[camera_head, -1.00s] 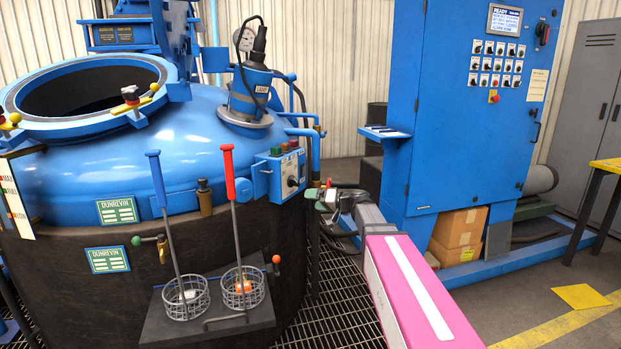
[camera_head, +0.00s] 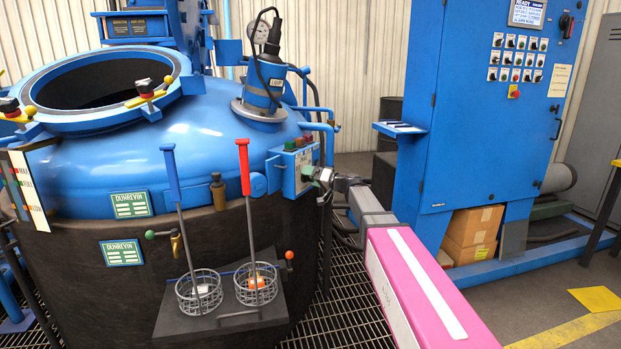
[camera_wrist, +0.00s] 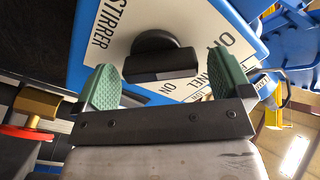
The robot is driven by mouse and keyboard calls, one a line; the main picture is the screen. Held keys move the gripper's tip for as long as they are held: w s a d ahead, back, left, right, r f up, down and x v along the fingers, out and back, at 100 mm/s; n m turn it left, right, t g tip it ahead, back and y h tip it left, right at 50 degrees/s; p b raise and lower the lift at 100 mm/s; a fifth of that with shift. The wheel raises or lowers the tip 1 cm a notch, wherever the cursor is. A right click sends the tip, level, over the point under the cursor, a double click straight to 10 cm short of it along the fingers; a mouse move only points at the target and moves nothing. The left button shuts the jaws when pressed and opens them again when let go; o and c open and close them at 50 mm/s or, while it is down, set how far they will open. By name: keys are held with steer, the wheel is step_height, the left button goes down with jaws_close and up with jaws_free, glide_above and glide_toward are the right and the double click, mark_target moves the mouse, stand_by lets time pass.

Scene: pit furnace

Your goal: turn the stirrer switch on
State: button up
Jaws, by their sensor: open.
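The stirrer switch (camera_wrist: 160,58) is a black rotary knob with a bar handle on a white plate (camera_wrist: 115,40) marked "STIRRER" and "ON". The plate is on a blue control box (camera_head: 292,172) at the right side of the vessel. My gripper (camera_wrist: 166,80) is open, with green pads left and right of the knob's bar in the wrist view. The fingertips are close to the plate; I cannot tell whether the pads touch the knob. In the head view my gripper (camera_head: 322,177) is at the box's right side and hides the knob.
Red and green buttons (camera_head: 299,143) sit on top of the box. The blue vessel (camera_head: 200,125) has two long-handled tools (camera_head: 246,190) standing in wire baskets in front. A blue cabinet (camera_head: 470,130) stands to the right. A red-handled brass valve (camera_wrist: 30,115) is left in the wrist view.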

steer(key=shift+w+a, duration=0.15)
steer(key=shift+a, duration=0.2)
steer(key=c, duration=0.9)
